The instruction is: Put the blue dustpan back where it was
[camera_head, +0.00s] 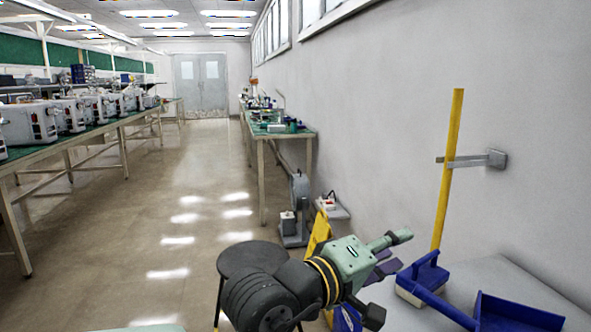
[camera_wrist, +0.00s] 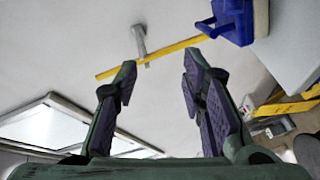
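The blue dustpan (camera_head: 515,317) lies at the lower right of the head view, partly cut off by the bottom edge, on or just above a pale grey surface. A blue bar, apparently its handle, runs left past the broom. I cannot make out the dustpan in the wrist view. My gripper (camera_head: 389,275) is open and empty, left of the dustpan and apart from it. In the wrist view its fingers (camera_wrist: 160,63) are spread with purple pads showing and nothing between them.
A broom with blue head (camera_head: 428,268) and yellow pole (camera_head: 449,170) stands upright at a wall bracket (camera_head: 485,160), near my gripper. A yellow stand (camera_head: 318,236) and dark round stool (camera_head: 250,258) are left. The aisle (camera_head: 195,180) is clear between benches.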

